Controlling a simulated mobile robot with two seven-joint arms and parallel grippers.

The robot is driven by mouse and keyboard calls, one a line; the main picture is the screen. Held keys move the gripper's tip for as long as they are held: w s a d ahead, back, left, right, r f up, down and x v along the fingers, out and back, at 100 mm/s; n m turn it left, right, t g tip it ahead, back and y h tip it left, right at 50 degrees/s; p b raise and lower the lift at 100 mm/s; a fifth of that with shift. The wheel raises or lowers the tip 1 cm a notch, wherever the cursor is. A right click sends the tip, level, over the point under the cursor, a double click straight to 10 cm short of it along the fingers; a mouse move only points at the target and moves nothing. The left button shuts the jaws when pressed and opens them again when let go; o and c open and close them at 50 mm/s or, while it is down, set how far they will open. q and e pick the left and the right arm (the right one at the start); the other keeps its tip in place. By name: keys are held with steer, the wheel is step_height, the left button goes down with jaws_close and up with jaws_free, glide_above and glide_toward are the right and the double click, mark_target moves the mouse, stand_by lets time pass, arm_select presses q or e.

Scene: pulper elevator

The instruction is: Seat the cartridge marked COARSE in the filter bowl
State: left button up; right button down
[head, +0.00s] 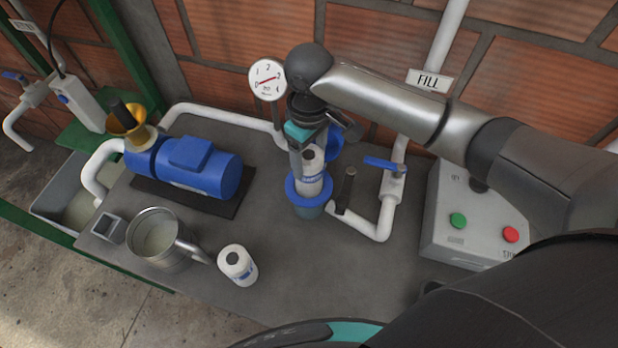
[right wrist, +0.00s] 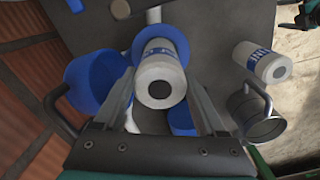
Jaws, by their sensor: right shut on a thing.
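The filter bowl (head: 309,209) stands on the bench with a blue collar round its mouth; the collar also shows in the right wrist view (right wrist: 181,41). A white cartridge (head: 312,182) with a dark top hole and a blue band stands about upright over the collar, its lower end at or inside the opening; how deep is hidden. It also shows in the right wrist view (right wrist: 160,72), its marking not readable. My right gripper (head: 309,150) is shut on this cartridge from above. A second cartridge (head: 238,267), marked FINE in the right wrist view (right wrist: 262,62), stands on the bench.
A metal jug (head: 157,240) and a blue pump motor (head: 200,168) stand left of the bowl. White pipe with a blue valve lever (head: 383,163) and a dark upright handle (head: 347,188) are close right. A button box (head: 470,225) stands farther right.

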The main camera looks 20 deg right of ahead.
mark_target(310, 185)
step_height(310, 185, down, 3)
steer(key=shift+f, duration=0.2)
arm_select(q)
steer(key=shift+s+f+b, duration=0.5)
steer(key=shift+s+f, duration=0.05)
steer(key=shift+f, duration=0.1)
arm_select(e)
steer(key=shift+f, duration=2.15)
